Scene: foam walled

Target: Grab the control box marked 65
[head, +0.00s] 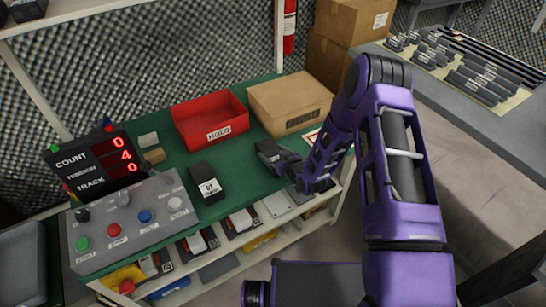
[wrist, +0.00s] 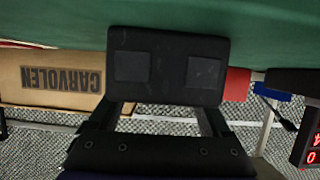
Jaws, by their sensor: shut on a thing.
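My gripper (head: 288,163) is shut on a small black box (head: 268,150) over the right part of the green bench top (head: 180,172). In the wrist view the black box (wrist: 168,65) fills the space before the fingers and shows two darker square patches. No number can be read on the held box, so I cannot tell if it is marked 65. I cannot tell if it touches the bench. A second black box (head: 203,178) with a white label stands to its left; its number is too small to read.
A red bin (head: 210,119) and a cardboard carton (head: 291,101) stand behind my gripper. A grey control panel (head: 130,222) and a red-digit display (head: 97,162) are at left. Shelves (head: 200,262) with several items lie below the bench front.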

